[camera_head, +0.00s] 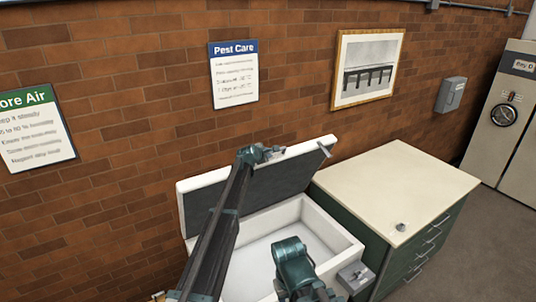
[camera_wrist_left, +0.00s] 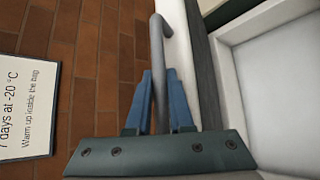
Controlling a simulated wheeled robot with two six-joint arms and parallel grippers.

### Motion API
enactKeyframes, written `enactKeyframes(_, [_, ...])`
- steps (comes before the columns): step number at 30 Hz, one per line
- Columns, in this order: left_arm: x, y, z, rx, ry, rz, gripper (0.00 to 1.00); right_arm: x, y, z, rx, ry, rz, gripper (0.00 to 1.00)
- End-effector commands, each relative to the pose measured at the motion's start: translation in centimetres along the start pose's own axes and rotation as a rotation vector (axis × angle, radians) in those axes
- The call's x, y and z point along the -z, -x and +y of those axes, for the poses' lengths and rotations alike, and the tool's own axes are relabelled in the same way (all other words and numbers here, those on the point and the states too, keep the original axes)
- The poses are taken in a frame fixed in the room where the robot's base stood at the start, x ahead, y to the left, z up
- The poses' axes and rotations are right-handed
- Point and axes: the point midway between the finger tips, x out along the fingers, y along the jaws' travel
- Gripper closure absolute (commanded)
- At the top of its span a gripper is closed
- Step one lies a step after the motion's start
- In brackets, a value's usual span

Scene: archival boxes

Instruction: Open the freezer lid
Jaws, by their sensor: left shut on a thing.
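The white chest freezer (camera_head: 342,236) stands against the brick wall, and its pale, empty-looking inside shows. Its lid (camera_head: 190,208), white-edged with a dark grey inner face, is raised steeply at the wall side. My left gripper (camera_head: 268,153) is at the lid's upper edge. In the left wrist view my left gripper (camera_wrist_left: 160,100) has its blue fingers shut on the grey bar handle (camera_wrist_left: 157,55), beside the lid's edge. My arm links hide part of the lid and the freezer's inside.
A green cabinet (camera_head: 394,188) with a cream top and drawers stands right of the freezer. A small grey box (camera_head: 355,277) sits at the freezer's near right corner. Signs and a framed picture (camera_head: 367,70) hang on the wall. Open floor (camera_head: 470,250) lies at the right.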

Motion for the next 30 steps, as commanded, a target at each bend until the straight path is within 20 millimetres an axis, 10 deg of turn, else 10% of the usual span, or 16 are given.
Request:
enactKeyframes(7, [0.1, 0.0, 0.1, -0.003, -0.001, 0.001, 1.0, 0.0, 0.0, 0.0, 0.0, 0.0, 0.0, 0.5])
enactKeyframes(8, [0.1, 0.0, 0.1, -0.003, -0.001, 0.001, 0.75, 0.0, 0.0, 0.0, 0.0, 0.0, 0.0, 0.5])
enactKeyframes(12, [0.1, 0.0, 0.1, -0.002, -0.001, 0.001, 0.51, 0.0, 0.0, 0.0, 0.0, 0.0, 0.0, 0.5])
enactKeyframes(30, [-0.1, 2.4, 0.1, -0.001, 0.001, 0.001, 0.51, -0.1, 1.2, 0.1, 0.0, -0.005, 0.0, 0.5])
